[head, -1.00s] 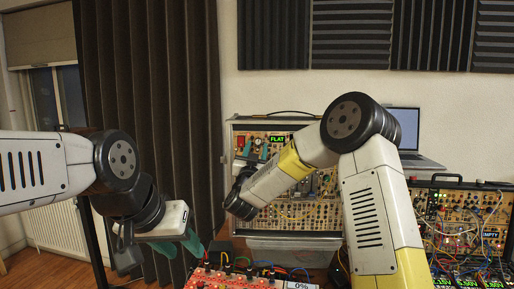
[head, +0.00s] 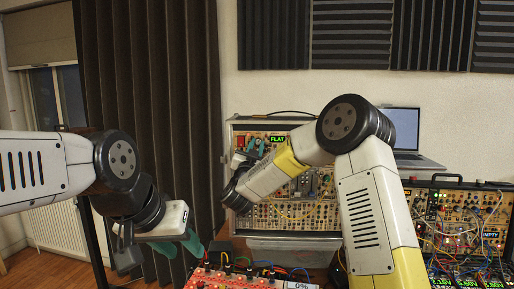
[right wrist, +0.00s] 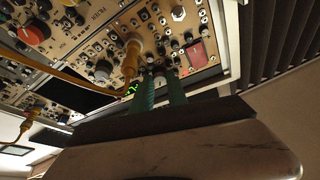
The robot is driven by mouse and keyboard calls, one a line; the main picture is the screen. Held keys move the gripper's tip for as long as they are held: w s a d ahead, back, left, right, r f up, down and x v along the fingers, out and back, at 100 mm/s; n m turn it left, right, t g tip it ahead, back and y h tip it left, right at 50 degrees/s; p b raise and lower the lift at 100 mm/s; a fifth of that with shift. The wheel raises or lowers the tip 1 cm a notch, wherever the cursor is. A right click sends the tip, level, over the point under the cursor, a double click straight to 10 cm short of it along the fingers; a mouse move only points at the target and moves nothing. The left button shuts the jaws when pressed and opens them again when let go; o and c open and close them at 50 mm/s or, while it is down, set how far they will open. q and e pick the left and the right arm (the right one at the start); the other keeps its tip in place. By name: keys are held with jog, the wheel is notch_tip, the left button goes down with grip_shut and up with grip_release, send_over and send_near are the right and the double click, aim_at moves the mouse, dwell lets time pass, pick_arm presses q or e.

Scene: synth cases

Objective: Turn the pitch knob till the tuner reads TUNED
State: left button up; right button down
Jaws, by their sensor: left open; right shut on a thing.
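The tuner display (head: 278,139) on the upright synth case reads FLAT in green. In the right wrist view its green characters (right wrist: 133,88) are partly hidden and unreadable. My right gripper (head: 256,146) is at the case's panel, left of the display. Its green fingers (right wrist: 162,86) are shut on a small knob (right wrist: 159,79), seemingly the pitch knob, mostly hidden between them. In the head view the knob is hidden by the gripper. My left gripper (head: 192,243) is open and empty, low at the left, away from the case.
A yellow patch cable (right wrist: 131,58) plugs in close beside my right fingers. A red panel square (head: 241,141) is left of them. A red module (head: 235,278) with cables stands in front. Another cabled case (head: 455,215) and a laptop (head: 405,130) are at the right.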

jog(key=m+h, duration=0.1)
jog(key=m, duration=0.1)
jog(key=m+g+h, duration=0.1)
jog(key=m, duration=0.1)
jog(key=shift+a+r, duration=0.1)
jog(key=shift+a, duration=0.05)
jog(key=c, duration=1.3)
grip_release()
jog(key=shift+s, duration=0.1)
jog(key=v, duration=0.7)
jog(key=shift+s, duration=0.3)
jog(key=shift+a, duration=0.1)
